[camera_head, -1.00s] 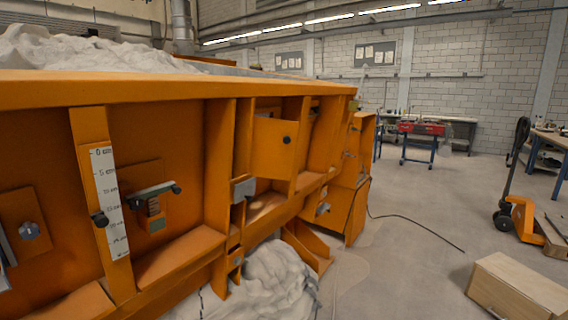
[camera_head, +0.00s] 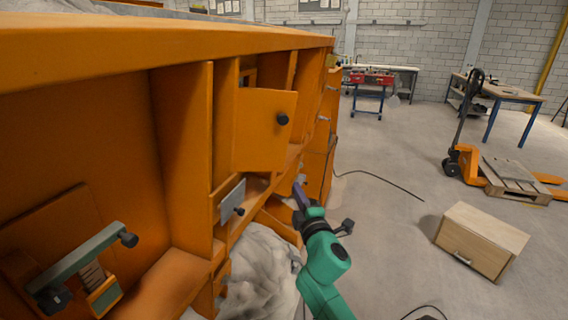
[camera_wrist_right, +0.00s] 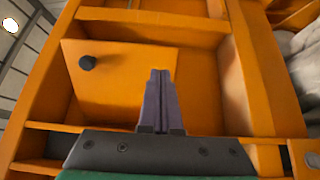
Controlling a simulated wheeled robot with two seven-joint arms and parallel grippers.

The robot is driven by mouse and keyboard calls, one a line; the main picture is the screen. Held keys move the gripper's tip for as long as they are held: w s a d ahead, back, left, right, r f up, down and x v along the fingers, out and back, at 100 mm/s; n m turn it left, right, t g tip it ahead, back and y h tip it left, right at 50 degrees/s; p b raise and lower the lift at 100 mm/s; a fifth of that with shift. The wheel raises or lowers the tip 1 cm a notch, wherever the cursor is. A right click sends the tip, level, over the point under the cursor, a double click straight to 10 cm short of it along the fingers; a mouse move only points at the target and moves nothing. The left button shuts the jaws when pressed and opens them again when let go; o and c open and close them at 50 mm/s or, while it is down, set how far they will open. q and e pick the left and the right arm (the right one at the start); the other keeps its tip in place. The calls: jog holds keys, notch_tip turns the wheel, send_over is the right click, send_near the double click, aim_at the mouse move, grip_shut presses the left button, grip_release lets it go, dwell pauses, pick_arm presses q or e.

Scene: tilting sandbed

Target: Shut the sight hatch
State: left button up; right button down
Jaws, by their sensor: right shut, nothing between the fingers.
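The sight hatch is a flat orange door (camera_head: 262,132) with a black knob (camera_head: 283,119) on the side of the orange sandbed. It stands swung out from its opening in the head view. The wrist view also shows the hatch door (camera_wrist_right: 125,100) with its black knob at upper left. My right gripper (camera_head: 300,192) is below and right of the hatch in the head view, its purple fingers pointing up. In the wrist view the right gripper (camera_wrist_right: 160,78) is shut and empty, its fingers overlapping the door's right part. I cannot tell if they touch it. My left gripper is out of view.
A grey plate with a black knob (camera_head: 232,202) and a grey lever (camera_head: 85,262) sit on the sandbed's side. Sand (camera_head: 258,265) is heaped below. A wooden box (camera_head: 482,240) and a pallet truck (camera_head: 462,165) stand right. The floor between is mostly clear, with a cable.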

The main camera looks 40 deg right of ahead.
aim_at(283, 162)
jog(key=p+x, duration=0.1)
jog(key=x, duration=1)
jog(key=shift+w+a+f+p, duration=0.1)
jog(key=shift+f+p, duration=0.15)
jog(key=shift+p, duration=0.1)
jog(key=shift+w+d, duration=0.2)
jog(key=shift+w, duration=0.2)
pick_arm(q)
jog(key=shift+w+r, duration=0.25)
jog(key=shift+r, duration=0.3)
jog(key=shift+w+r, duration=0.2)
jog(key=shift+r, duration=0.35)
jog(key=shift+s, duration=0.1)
pick_arm(e)
jog(key=shift+w, duration=0.1)
